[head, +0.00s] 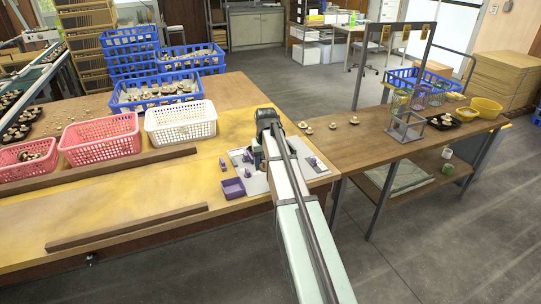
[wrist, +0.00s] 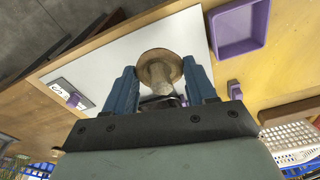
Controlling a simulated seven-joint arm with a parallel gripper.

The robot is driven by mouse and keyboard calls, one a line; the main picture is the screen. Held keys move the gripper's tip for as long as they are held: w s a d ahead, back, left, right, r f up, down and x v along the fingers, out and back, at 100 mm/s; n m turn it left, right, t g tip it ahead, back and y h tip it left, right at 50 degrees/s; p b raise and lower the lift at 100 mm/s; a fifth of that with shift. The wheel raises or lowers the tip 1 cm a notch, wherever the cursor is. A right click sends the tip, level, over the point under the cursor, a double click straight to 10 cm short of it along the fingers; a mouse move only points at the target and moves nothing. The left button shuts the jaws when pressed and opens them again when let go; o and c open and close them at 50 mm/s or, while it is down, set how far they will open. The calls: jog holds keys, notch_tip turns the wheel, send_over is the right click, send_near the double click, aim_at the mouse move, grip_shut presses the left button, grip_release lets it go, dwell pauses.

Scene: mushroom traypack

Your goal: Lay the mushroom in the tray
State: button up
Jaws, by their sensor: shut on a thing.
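The mushroom (wrist: 160,72) has a brown cap and a pale stem and sits between the blue fingers of my gripper (wrist: 160,78) in the wrist view, its stem toward the camera. My gripper is shut on it, above the white board. The shallow, square purple tray (wrist: 238,28) is at the upper right in the wrist view, apart from the mushroom. In the head view the tray (head: 232,188) stands on the wooden table, left of my arm, and looks empty. The held mushroom is hidden behind my arm there.
A white basket (head: 180,123) and pink baskets (head: 101,139) stand to the left. A few loose mushrooms (head: 332,126) lie on the right-hand table. A wooden bar (head: 127,227) lies in front.

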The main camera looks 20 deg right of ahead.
jog(key=w+d+n, duration=0.2)
jog(key=w+d, duration=0.1)
jog(key=w, duration=0.6)
jog(key=w+d+n, duration=0.2)
jog(key=w+d, duration=0.2)
jog(key=w, duration=0.5)
jog(key=shift+a+f, duration=0.15)
jog(key=shift+f, duration=4.5)
jog(key=shift+f, duration=0.1)
jog(key=o, duration=0.7)
jog(key=shift+o, duration=0.2)
jog(key=shift+a, duration=0.1)
notch_tip(320, 180, up, 12)
jog(key=s, duration=0.1)
jog(key=shift+s+d, duration=0.2)
jog(key=shift+s, duration=0.05)
